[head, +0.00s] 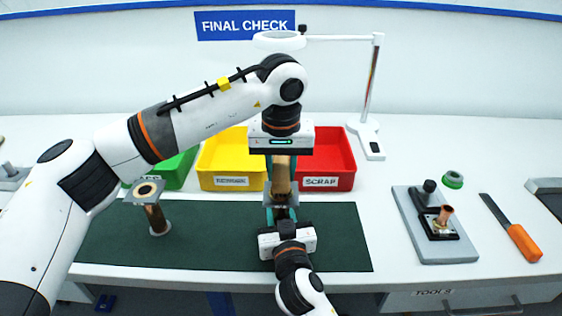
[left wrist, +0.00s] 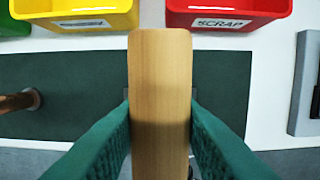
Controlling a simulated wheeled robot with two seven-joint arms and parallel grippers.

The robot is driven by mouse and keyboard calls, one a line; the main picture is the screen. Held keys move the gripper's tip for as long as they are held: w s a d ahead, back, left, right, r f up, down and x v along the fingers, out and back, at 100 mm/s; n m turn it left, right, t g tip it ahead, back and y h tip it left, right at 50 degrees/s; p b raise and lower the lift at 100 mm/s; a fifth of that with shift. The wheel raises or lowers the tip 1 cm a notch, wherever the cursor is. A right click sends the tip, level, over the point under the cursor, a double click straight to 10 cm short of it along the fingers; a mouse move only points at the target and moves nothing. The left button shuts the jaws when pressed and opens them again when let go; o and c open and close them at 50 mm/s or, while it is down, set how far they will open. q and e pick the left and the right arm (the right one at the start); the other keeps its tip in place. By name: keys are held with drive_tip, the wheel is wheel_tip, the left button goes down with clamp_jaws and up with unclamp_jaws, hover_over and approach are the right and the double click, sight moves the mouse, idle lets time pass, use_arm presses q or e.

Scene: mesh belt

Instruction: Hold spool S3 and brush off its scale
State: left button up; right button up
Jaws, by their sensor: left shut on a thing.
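My left gripper (head: 281,165) points down over the mat's right part, shut on a wooden brush handle (head: 281,176). In the left wrist view the handle (left wrist: 160,105) stands between the green fingers; its bristles are hidden. My right gripper (head: 284,216) reaches in from the front, just below the brush. A grey flange edge (head: 269,200) shows between the two grippers, seemingly of a spool, mostly covered; I cannot tell how the right fingers sit on it. Another copper spool (head: 156,219) with a square top flange stands upright on the mat's left part. No S3 label is readable.
The dark green mat (head: 335,240) is bare at its right end. Behind it stand green, yellow (head: 215,160) and red (head: 340,158) bins. A ring lamp stand (head: 370,135), a grey fixture with a copper piece (head: 440,240) and an orange-handled file (head: 522,243) lie to the right.

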sight(281, 179)
use_arm(q)
drive_tip(key=shift+f, duration=0.4)
idle(0.8)
drive_tip(key=shift+s, duration=1.8)
drive_tip(key=shift+w, duration=1.85)
idle(4.6)
